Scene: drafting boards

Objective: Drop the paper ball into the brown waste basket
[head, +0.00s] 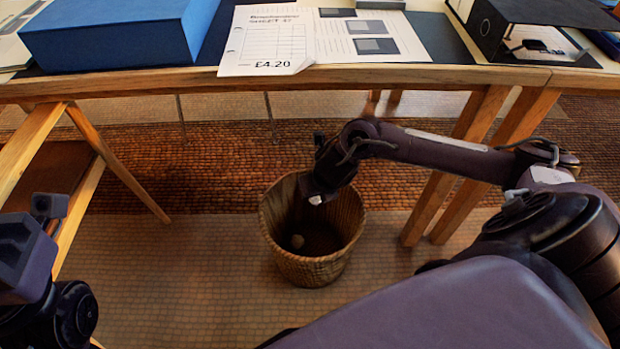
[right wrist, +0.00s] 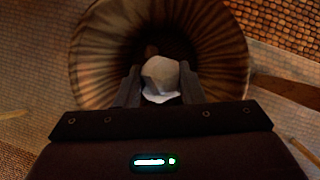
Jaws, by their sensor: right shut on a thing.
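The brown woven waste basket (head: 350,222) stands upright on the floor in front of the table; its mouth also fills the upper middle of the right wrist view (right wrist: 88,62). My right gripper (head: 317,198) is over the basket's mouth, pointing down. In the right wrist view my right gripper (right wrist: 160,88) is shut on the crumpled white paper ball (right wrist: 160,76), which is between its two fingers above the dark inside. Only a small white bit of the ball shows in the head view. Part of my left arm (head: 25,255) shows at the left edge; its fingers are not clear.
A small tan round thing (head: 297,241) lies inside the basket. The wooden table (head: 180,82) behind bears a blue box (head: 115,35), printed sheets (head: 268,42) and a black binder (head: 535,15). Wooden table legs (head: 470,190) stand right of the basket.

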